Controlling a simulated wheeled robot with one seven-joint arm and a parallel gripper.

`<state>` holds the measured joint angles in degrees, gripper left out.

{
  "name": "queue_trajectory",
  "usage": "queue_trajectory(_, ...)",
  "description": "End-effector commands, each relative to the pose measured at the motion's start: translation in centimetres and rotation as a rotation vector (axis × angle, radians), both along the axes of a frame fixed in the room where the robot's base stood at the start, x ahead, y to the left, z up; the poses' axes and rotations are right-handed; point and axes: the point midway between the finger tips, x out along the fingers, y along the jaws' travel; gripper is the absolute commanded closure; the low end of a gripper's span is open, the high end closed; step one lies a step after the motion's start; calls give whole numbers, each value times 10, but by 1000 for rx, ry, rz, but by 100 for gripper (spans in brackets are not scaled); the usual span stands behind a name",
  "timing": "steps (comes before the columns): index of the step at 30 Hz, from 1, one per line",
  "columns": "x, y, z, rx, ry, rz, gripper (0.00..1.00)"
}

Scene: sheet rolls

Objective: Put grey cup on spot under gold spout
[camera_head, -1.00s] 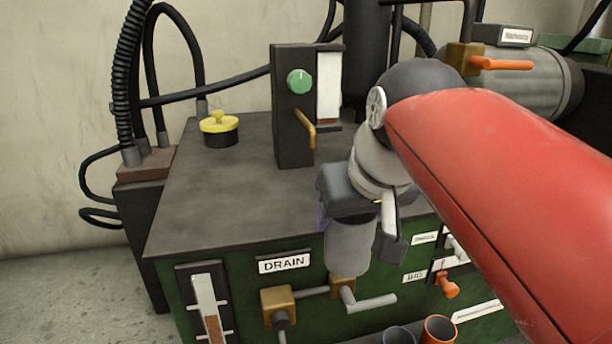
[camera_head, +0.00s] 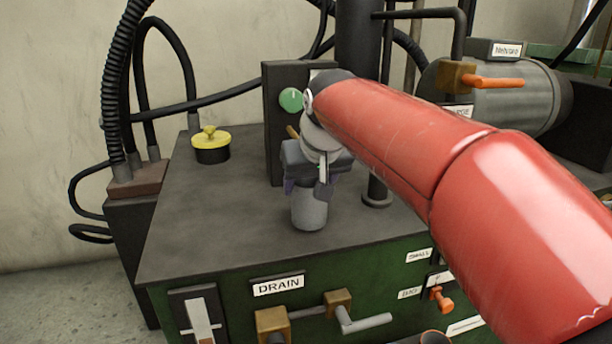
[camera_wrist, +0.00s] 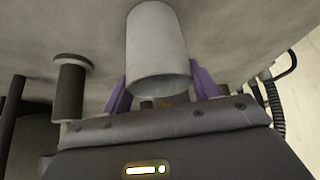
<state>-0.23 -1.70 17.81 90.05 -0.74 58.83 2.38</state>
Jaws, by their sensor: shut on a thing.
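The grey cup (camera_head: 310,213) is upright in my gripper (camera_head: 308,190), over the dark top of the green machine, in front of the black box with the green knob. I cannot tell whether its base touches the top. In the wrist view the cup (camera_wrist: 157,45) sits between the purple fingers of my gripper (camera_wrist: 160,88). The gold spout (camera_head: 292,132) on the black box is mostly hidden behind my gripper; only a small piece shows. The spot under it is hidden from view.
A yellow-lidded pot (camera_head: 211,145) stands at the left on the machine top (camera_head: 215,225). A dark post (camera_head: 377,190) rises right of my gripper. A grey motor (camera_head: 500,95) with an orange lever is at the right. The top's left and front parts are clear.

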Motion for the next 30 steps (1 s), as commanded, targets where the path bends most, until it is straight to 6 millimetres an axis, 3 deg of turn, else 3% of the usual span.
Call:
queue_trajectory(5,26,8,1,1,1,1,79)
queue_trajectory(18,24,7,-10,0,0,0,79)
queue_trajectory(19,24,7,-10,0,0,0,37)
queue_trajectory(24,24,7,-9,0,1,0,18)
queue_trajectory(30,24,7,-9,0,1,0,18)
